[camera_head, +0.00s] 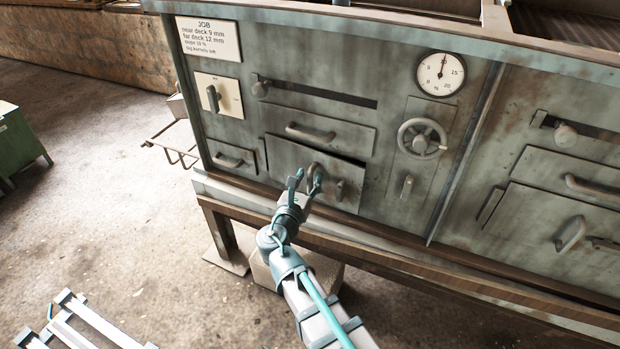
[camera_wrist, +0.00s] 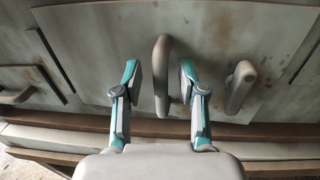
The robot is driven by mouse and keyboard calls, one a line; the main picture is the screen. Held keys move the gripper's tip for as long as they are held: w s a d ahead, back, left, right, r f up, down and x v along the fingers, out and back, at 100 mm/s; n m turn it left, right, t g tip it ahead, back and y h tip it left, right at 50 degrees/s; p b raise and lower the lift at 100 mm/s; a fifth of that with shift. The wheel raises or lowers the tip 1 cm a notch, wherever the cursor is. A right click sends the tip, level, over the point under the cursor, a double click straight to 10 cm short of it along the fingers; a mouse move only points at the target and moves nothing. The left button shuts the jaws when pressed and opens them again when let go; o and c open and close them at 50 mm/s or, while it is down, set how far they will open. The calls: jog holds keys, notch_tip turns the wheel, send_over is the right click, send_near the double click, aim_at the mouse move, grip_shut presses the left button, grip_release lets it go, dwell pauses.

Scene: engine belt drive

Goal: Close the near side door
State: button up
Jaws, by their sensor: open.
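The near side door (camera_head: 284,157) is a grey-green panel low on the machine's front, left of the handwheel. A dark gap along its top right edge shows it slightly ajar. It carries an upright bar handle (camera_head: 313,169) and, to the right, a latch lever (camera_head: 340,190). My gripper (camera_head: 305,180) is open in front of the door. In the wrist view, the bar handle (camera_wrist: 162,75) stands between the two spread fingers, with space on both sides. The latch lever (camera_wrist: 240,88) is right of the right finger. I cannot tell how deep the fingers reach around the handle.
A drawer (camera_head: 318,132) with a handle sits just above the door, and a slotted slider (camera_head: 315,92) above that. A handwheel (camera_head: 422,139) and gauge (camera_head: 440,74) are to the right. A ledge (camera_head: 400,245) runs below the door. Floor at left is mostly clear.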

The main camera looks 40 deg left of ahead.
jog(key=shift+w+a, duration=0.15)
jog(key=shift+w, duration=0.5)
grip_shut()
